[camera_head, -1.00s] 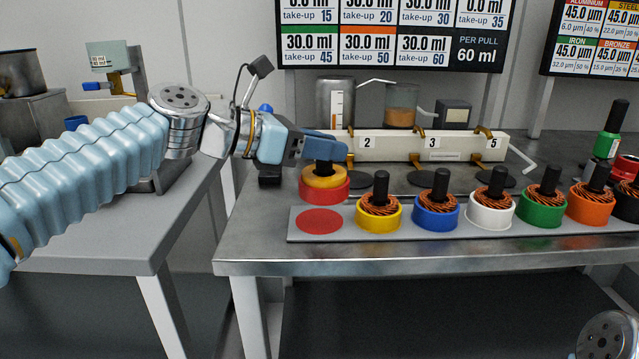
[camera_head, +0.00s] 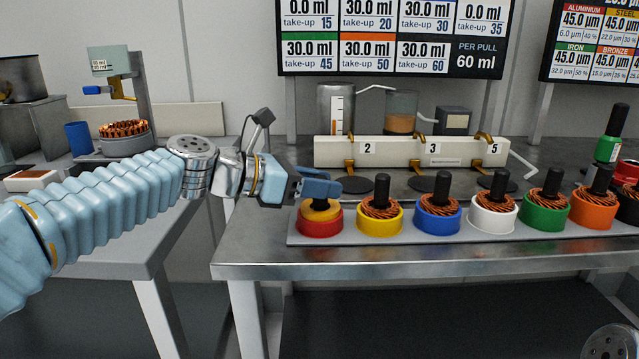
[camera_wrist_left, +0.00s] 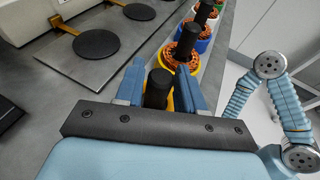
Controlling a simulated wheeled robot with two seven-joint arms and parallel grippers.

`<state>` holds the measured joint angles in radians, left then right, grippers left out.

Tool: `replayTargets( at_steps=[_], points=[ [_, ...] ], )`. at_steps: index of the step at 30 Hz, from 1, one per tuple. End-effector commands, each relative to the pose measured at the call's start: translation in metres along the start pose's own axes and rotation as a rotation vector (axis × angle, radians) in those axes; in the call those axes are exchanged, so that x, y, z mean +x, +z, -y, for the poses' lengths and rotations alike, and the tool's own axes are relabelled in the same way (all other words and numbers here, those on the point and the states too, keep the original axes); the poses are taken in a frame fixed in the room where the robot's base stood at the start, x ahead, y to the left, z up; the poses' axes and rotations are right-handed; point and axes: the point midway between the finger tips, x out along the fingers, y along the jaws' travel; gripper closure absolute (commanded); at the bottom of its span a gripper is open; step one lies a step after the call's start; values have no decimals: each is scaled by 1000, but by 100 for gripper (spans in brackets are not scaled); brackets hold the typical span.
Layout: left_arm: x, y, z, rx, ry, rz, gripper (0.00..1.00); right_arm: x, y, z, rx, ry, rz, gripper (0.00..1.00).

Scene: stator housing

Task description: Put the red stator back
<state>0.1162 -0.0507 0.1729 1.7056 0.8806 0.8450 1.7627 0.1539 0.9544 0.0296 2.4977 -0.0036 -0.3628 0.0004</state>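The red stator (camera_head: 320,226) has a red ring, a yellow top and a black post. It stands upright at the left end of the grey strip, covering the red spot there. My left gripper (camera_head: 320,187) is at the top of its post, with the fingers on either side. In the left wrist view the post (camera_wrist_left: 157,88) sits between the two blue fingers, which look closed against it. The ring's underside is hidden, so full contact with the strip is hard to confirm. My right gripper is not in view.
Yellow (camera_head: 380,223), blue (camera_head: 437,220), white (camera_head: 493,217), green (camera_head: 544,213) and orange (camera_head: 593,212) stators line the strip (camera_head: 400,237) to the right. Behind stands a white dispenser block (camera_head: 400,151) with brass spouts above dark round pads (camera_head: 354,184). A side bench holds a wound stator (camera_head: 124,130).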

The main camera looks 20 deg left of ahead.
Motion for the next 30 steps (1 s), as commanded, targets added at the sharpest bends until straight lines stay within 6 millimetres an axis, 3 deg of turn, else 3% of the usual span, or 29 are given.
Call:
replayTargets(
  at_steps=[3,14,24,30],
  points=[
    [0,0,0,0,0,0,45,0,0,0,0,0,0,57],
    [-6,2,0,0,1,0,45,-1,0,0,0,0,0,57],
    [-78,2,-1,0,4,1,45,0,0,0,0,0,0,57],
    [-111,2,0,0,2,1,45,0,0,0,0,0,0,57]
  ],
)
